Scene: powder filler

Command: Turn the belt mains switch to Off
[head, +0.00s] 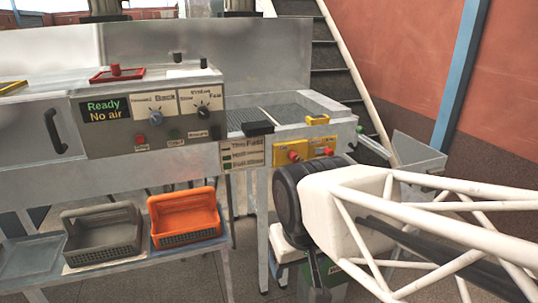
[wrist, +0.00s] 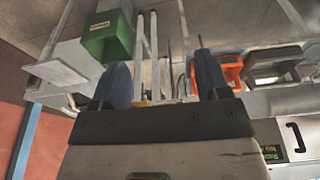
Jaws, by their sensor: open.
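Two yellow switch boxes with red knobs sit on the front of the conveyor frame in the head view: a left switch (head: 291,153) and a right switch (head: 321,147). I cannot read their labels, so I cannot tell which is the belt mains switch or how it is set. My gripper shows in the wrist view (wrist: 163,82) with two dark fingers wide apart and nothing between them. In the head view my arm is below and right of the switches, and the fingertips cannot be made out. I cannot make out the switches in the wrist view.
The control panel (head: 148,120) reads "Ready, No air". Below stand a grey basket (head: 103,234) and an orange basket (head: 184,216). A yellow piece (head: 317,120) sits on the conveyor edge. A green bin (wrist: 107,36) shows in the wrist view. Stairs rise behind.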

